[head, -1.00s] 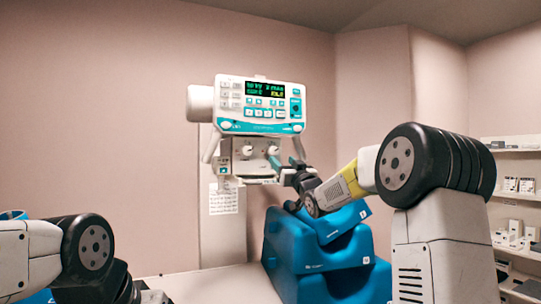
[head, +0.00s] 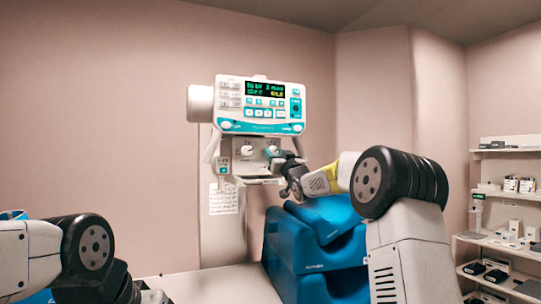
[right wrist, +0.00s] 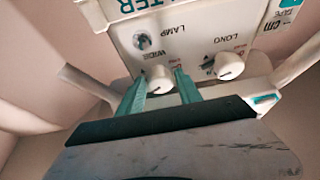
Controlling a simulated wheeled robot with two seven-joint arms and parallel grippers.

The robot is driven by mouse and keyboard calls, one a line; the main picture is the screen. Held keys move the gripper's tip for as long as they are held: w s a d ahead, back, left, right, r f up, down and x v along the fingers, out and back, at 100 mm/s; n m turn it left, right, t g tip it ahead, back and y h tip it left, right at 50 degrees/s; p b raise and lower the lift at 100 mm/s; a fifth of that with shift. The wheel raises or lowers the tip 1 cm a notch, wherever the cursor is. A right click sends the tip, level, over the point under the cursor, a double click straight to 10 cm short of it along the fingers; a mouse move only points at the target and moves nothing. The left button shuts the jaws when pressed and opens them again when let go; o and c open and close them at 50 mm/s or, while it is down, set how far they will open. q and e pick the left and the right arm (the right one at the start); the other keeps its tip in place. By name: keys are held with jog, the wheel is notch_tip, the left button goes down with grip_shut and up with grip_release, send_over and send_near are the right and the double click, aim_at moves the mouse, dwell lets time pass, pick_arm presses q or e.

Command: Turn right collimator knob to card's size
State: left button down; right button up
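The collimator (head: 258,165) hangs under the X-ray unit's control panel, with two white knobs on its front. The right collimator knob (right wrist: 158,78), marked WIDE, shows in the right wrist view, which sees the collimator upside down. The left knob (right wrist: 229,66), marked LONG, is beside it. My right gripper (right wrist: 160,84) has its teal fingers apart, one on each side of the WIDE knob; I cannot tell whether they touch it. In the head view my right gripper (head: 272,156) partly hides that knob. A white card (head: 223,198) hangs below the collimator, its print too small to read. My left gripper is out of view.
The control panel (head: 260,105) with a lit display is above the collimator. Blue padded blocks (head: 310,250) stand below my right forearm. A pale table top (head: 220,285) is in front. Shelves (head: 505,195) with boxes are at the far right.

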grip_shut()
jog(key=shift+n, duration=0.4)
jog(key=shift+d+n+g+y, duration=0.15)
jog(key=shift+n+g+y, duration=0.15)
jog(key=shift+n+y, duration=0.65)
jog(key=shift+n+g+y, duration=0.4)
jog(key=shift+n+y, duration=0.05)
jog(key=shift+n, duration=1)
jog(key=shift+n+g+y, duration=0.4)
jog(key=shift+n, duration=1)
jog(key=shift+o, duration=2.2)
grip_release()
